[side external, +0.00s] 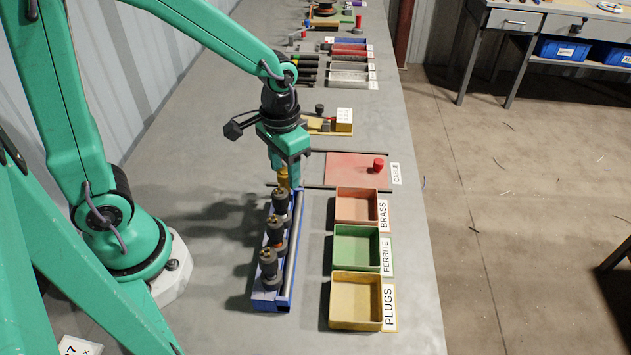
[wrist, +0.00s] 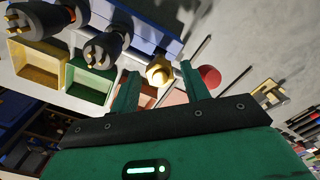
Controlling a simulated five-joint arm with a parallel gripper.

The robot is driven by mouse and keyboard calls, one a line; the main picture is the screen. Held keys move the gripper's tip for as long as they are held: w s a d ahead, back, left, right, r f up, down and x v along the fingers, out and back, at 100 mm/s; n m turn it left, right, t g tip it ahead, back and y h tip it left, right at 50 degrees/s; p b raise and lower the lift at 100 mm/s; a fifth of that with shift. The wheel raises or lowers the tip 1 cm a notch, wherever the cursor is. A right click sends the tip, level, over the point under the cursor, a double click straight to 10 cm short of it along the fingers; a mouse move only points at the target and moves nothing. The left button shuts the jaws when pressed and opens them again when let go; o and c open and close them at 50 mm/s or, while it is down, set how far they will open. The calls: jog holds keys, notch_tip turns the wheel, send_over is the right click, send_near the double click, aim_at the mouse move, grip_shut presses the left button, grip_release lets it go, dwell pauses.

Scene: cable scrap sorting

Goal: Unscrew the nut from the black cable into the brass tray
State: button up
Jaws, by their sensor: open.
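A brass-coloured nut (side external: 283,181) stands at the far end of the blue rack (side external: 262,301). It also shows in the wrist view (wrist: 160,71), between my fingertips in the picture. My gripper (side external: 290,179) points down over that end, its fingers open and apart. I cannot tell whether a finger touches the nut. The black cable itself is not clearly visible under the nut. The brass tray (side external: 358,191), salmon-coloured and labelled BRASS, sits right of the rack and looks empty. It is partly hidden behind my fingers in the wrist view.
Several dark plugs (side external: 274,232) stand upright in the rack, near the nut. The green ferrite tray (side external: 357,230) and yellow plugs tray (side external: 356,276) sit in front of the brass tray. A salmon cable mat (side external: 350,168) with a red knob (side external: 378,165) lies behind.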

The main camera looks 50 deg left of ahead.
jog(key=shift+s+f, duration=0.1)
jog(key=shift+f, duration=0.05)
grip_shut()
jog(key=n, duration=0.3)
jog(key=shift+w, duration=0.2)
jog(key=n, duration=0.4)
jog(key=shift+r, duration=0.2)
jog(key=n, duration=0.6)
jog(key=shift+n, duration=0.4)
jog(key=shift+r, duration=0.1)
